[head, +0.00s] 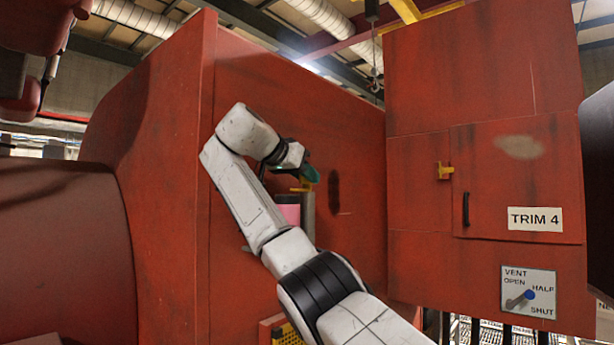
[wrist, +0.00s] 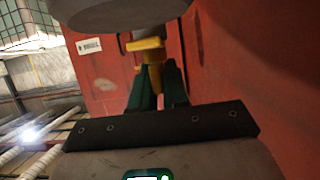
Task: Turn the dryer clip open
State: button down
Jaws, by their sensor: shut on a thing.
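The dryer clip is a small yellow piece (head: 301,188) on the red housing wall, just above a grey upright cylinder (head: 308,213) in the head view. In the wrist view the yellow clip (wrist: 152,54) stands between the green fingers. My gripper (head: 309,175) has its teal fingers at the clip, and in the wrist view my gripper (wrist: 157,80) is shut on its narrow yellow part. The arm and fingers hide some of the clip, so I cannot tell its exact turn angle.
A pink cylinder (head: 289,212) stands beside the grey one, close under my arm. A dark red drum (head: 60,250) fills the left.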

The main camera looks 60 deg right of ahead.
jog(key=shift+t+b, duration=0.3)
jog(key=shift+f+n+t+b, duration=0.15)
jog(key=shift+n+t+b, duration=0.35)
jog(key=shift+n+b, duration=0.1)
jog(key=n+t+b, duration=0.2)
jog(key=shift+t+h, duration=0.3)
jog(key=n+t+y+b, duration=0.1)
jog(key=n+t, duration=0.3)
jog(key=t, duration=0.1)
jog(key=shift+n+b, duration=0.4)
jog(key=n+t+y, duration=0.3)
jog(key=n+t+y+p, duration=0.1)
jog(key=n+t, duration=0.1)
jog(key=shift+r+y, duration=0.3)
jog(key=shift+r, duration=0.05)
jog(key=shift+f+n+t+y+p, duration=0.1)
jog(key=shift+n+t+y+p, duration=1)
jog(key=shift+n+y, duration=1.3)
jog(key=c, duration=1.2)
grip_release()
